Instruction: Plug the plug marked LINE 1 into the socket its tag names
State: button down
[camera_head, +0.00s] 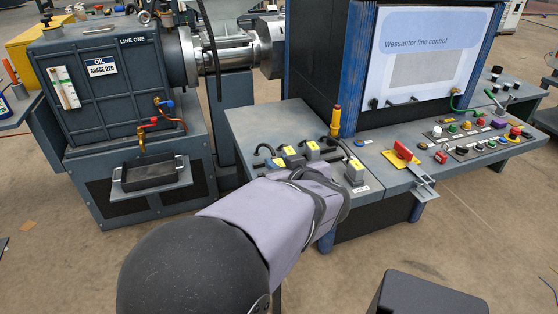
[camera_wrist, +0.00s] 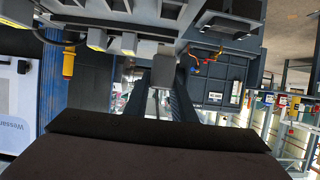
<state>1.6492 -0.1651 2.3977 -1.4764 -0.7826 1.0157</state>
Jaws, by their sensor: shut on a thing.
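My gripper (camera_head: 341,190) reaches over the front edge of the grey console top and is shut on a grey plug (camera_head: 355,174) with a yellow tag on top. In the wrist view the grey plug (camera_wrist: 163,73) sits at the tips of the dark fingers (camera_wrist: 160,98). The tag's marking is too small to read. Other grey blocks with yellow tags stand to the left on the console, one (camera_head: 292,158) and another (camera_head: 313,150), with dark cables. I cannot tell which are plugs and which are sockets. The plug's underside is hidden.
An orange-yellow upright cylinder (camera_head: 335,121) stands behind the tagged blocks. A red switch on a yellow plate (camera_head: 402,151) and a button panel (camera_head: 470,138) lie to the right. The line control board (camera_head: 423,60) rises behind. The LINE ONE gearbox (camera_head: 110,85) stands at left.

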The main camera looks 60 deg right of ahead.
jog(key=shift+f+b, duration=1.15)
jog(key=shift+f, duration=0.9)
jog(key=shift+f+b, duration=0.5)
jog(key=shift+f, duration=0.6)
jog(key=c, duration=1.4)
grip_release()
jog(key=shift+s+r, duration=0.1)
jog(key=p+v, duration=0.2)
jog(key=v, duration=0.3)
jog(key=shift+p, duration=0.4)
jog(key=shift+v, duration=1.1)
